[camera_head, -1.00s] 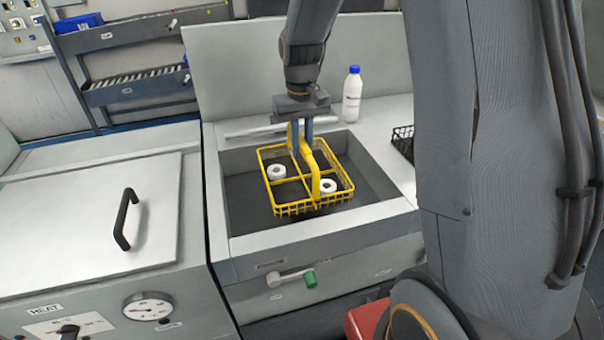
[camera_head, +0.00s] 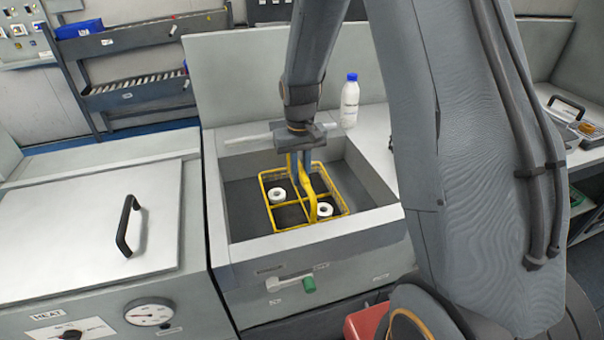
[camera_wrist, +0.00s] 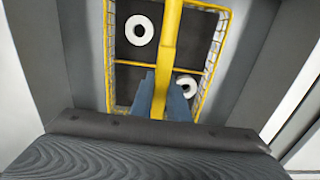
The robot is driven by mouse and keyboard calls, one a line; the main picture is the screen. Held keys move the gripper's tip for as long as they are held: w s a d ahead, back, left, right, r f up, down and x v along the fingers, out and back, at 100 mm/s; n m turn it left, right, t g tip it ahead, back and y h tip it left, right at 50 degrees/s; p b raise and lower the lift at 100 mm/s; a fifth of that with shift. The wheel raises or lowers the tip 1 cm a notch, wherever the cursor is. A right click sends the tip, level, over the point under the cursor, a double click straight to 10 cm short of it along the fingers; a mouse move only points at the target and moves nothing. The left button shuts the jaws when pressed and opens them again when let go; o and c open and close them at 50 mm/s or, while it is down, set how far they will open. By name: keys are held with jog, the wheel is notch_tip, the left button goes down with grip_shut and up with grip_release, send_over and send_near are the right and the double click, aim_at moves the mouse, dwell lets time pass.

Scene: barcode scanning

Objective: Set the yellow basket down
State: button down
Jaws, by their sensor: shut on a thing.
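The yellow basket (camera_head: 267,178) is a wire basket with compartments and a tall handle. I cannot tell whether the basket touches the basin floor.
A white bottle with a blue cap (camera_head: 349,102) stands on the counter behind the basin to the right. A closed lid with a black handle (camera_head: 127,226) is on the unit to the left. A green-tipped valve lever (camera_head: 308,284) is on the basin's front.

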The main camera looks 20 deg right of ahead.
jog(key=shift+f, duration=0.15)
jog(key=c, duration=1.7)
grip_release()
notch_tip(320, 180, up, 11)
jog(key=shift+r+b, duration=0.1)
jog(key=shift+b, duration=1.1)
jog(key=shift+s+r, duration=0.1)
jog(key=shift+r, duration=0.35)
jog(key=shift+t, duration=0.4)
jog(key=s+f, duration=0.2)
jog(key=s, duration=0.4)
jog(key=s+f, duration=0.2)
jog(key=s, duration=0.4)
jog(key=s+f, duration=0.2)
jog(key=s, duration=0.3)
jog(key=shift+s+f, duration=0.25)
jog(key=shift+s, duration=0.15)
